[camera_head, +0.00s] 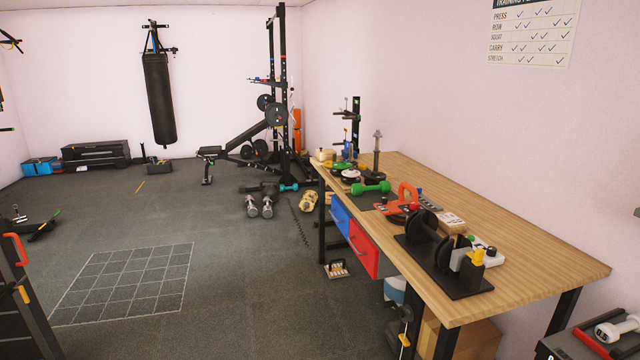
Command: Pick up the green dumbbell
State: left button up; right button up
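A green dumbbell (370,188) lies on the wooden workbench (520,255), near its front left edge. It is crowded by other items, with a red-orange tool close on its right and small weights behind it. Neither of my grippers shows in the head view, so I cannot see whether they are open or shut.
The bench holds a black stand (440,255) and a red-orange tool (405,197). Blue and red drawers (363,248) hang under its front edge. Grey dumbbells (259,207) lie on the floor. A punching bag (159,100) hangs at the back. The floor left of the bench is mostly clear.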

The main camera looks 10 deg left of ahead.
aim_at(384, 187)
jog(key=u, duration=0.6)
jog(key=i, duration=1.25)
jog(key=u, duration=0.25)
jog(key=i, duration=1.15)
jog(key=z, duration=0.95)
jog(key=i, duration=0.8)
jog(key=z, duration=0.85)
